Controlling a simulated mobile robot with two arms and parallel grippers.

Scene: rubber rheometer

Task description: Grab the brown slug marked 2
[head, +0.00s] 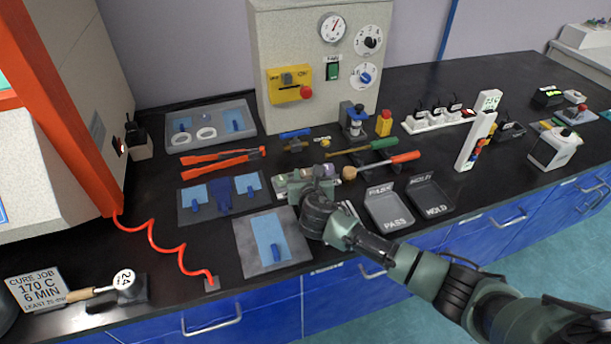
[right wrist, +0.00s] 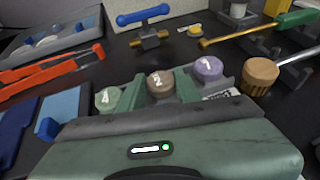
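The brown slug marked 2 (right wrist: 160,84) sits in the middle of a grey rack (right wrist: 222,90), between a pale green slug marked 4 (right wrist: 107,99) and a purple slug marked 1 (right wrist: 208,68). My right gripper (right wrist: 159,92) is over the rack, with one green finger on each side of the brown slug. The fingers stand apart and close beside it; I cannot make out firm contact. In the head view my right gripper (head: 306,181) covers most of the rack and the brown slug. My left gripper is not in view.
Orange tongs (head: 222,157) and a grey plate with a blue sheet (head: 294,247) lie to the left and front.

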